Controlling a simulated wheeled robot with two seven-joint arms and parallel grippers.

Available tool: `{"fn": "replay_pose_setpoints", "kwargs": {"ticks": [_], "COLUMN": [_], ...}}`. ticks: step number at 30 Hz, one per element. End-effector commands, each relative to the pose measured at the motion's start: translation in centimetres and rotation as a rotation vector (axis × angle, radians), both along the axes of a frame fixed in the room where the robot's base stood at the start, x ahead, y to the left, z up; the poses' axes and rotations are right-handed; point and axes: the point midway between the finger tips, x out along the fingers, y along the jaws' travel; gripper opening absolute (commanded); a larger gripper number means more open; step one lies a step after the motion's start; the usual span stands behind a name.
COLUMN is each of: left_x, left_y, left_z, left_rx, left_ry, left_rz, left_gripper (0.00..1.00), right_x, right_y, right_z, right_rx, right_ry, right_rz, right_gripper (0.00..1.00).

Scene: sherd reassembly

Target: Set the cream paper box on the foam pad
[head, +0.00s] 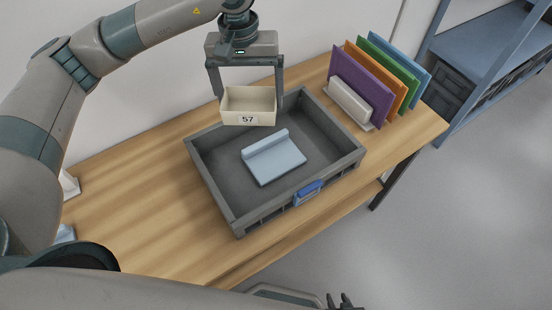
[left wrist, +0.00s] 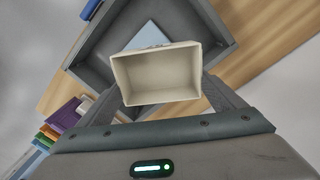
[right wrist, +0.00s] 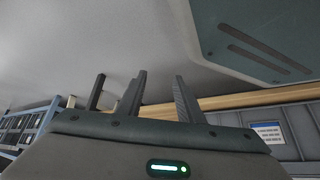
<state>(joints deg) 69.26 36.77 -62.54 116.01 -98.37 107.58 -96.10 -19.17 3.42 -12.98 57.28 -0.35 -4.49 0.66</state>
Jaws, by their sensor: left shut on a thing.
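The cream paper box (head: 248,119) is open-topped, empty and labelled 57. My left gripper (head: 248,93) is shut on it, one finger at each end, and holds it roughly upright above the back part of the grey tray. The box also shows in the left wrist view (left wrist: 158,75). The foam pad (head: 277,164) is pale blue with a raised ridge along its back edge. It lies bare on the floor of the tray, nearer the front than the box. In the left wrist view the box hides part of the pad (left wrist: 147,37). My right gripper (right wrist: 157,85) is empty, its fingers apart, away from the table.
The grey tray (head: 217,190) has raised walls and a blue front latch (head: 308,192). A rack of coloured panels (head: 361,88) stands at the table's back right. A blue shelf unit (head: 478,50) stands beyond.

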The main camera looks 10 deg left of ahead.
Motion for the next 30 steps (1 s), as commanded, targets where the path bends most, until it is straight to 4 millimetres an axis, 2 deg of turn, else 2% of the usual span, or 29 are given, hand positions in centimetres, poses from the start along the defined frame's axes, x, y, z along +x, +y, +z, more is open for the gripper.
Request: {"fn": "replay_pose_setpoints", "kwargs": {"ticks": [9,15,21,30], "left_x": [4.3,5.9,6.5,6.6], "left_y": [-8.3,-12.4,-14.3,-14.5], "left_z": [-3.7,-5.7,-6.6,-6.7], "left_rx": [-0.001,0.008,0.013,0.014], "left_ry": [0.011,0.006,0.000,-0.001], "left_rz": [0.341,0.518,0.605,0.615], "left_gripper": [0.67,0.67,0.67,0.67], "right_x": [-1.2,-1.8,-1.8,-1.7], "right_y": [-0.3,-0.6,-0.9,-1.0], "right_z": [-0.5,-0.7,-0.8,-0.8], "right_rx": [-0.007,-0.012,-0.016,-0.017], "right_ry": [0.028,0.042,0.046,0.044], "right_rz": [0.001,0.001,0.000,0.000], "right_gripper": [0.34,0.34,0.34,0.34]}}
